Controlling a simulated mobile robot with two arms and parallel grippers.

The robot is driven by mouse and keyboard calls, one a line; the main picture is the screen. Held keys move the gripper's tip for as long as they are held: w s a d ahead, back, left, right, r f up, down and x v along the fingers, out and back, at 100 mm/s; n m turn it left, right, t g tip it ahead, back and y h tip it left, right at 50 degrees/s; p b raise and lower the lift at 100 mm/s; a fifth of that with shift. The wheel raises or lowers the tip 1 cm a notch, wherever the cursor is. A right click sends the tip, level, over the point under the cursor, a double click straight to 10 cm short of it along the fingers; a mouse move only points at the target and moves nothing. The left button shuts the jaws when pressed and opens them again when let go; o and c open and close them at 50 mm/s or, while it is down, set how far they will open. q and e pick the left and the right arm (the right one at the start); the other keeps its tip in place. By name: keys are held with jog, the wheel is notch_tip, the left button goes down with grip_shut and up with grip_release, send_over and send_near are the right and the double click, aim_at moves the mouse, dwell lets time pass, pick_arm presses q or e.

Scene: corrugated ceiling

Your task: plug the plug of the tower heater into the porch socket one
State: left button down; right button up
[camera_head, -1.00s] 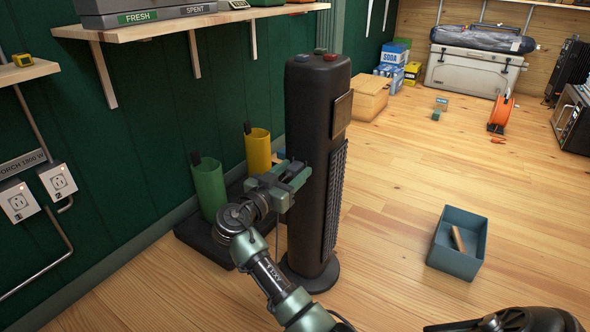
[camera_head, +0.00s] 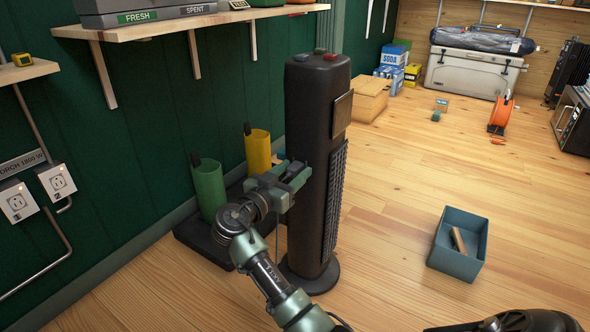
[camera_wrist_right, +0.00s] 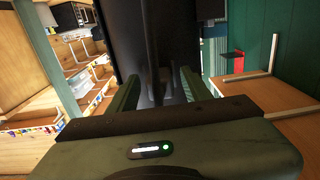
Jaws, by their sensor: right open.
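The tower heater (camera_head: 312,150) is a tall dark column on a round base, standing upright on the wooden floor. My right gripper (camera_head: 299,178) is at its left side, around mid-height. In the right wrist view the gripper's fingers (camera_wrist_right: 158,88) are apart, with the dark heater body (camera_wrist_right: 125,35) filling the space ahead; a narrow dark upright part shows between them. I cannot make out the plug. Two white sockets are on the green wall at the left under a PORCH 1800 W label (camera_head: 22,163): the left socket (camera_head: 18,203) and the right socket (camera_head: 58,182), marked 2. Both look empty. My left gripper is not in view.
A dark tray (camera_head: 200,242) with a green cylinder (camera_head: 209,188) and a yellow cylinder (camera_head: 258,152) stands by the wall behind my right arm. A wall shelf (camera_head: 165,30) overhangs there. A blue-grey bin (camera_head: 455,262) is on the floor at right. Floor between is clear.

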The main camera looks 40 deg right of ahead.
aim_at(290, 174)
grip_shut()
dwell(0.3)
jog(key=shift+a, duration=0.1)
dwell(1.4)
jog(key=shift+b+v, duration=0.7)
jog(key=shift+v, duration=2.2)
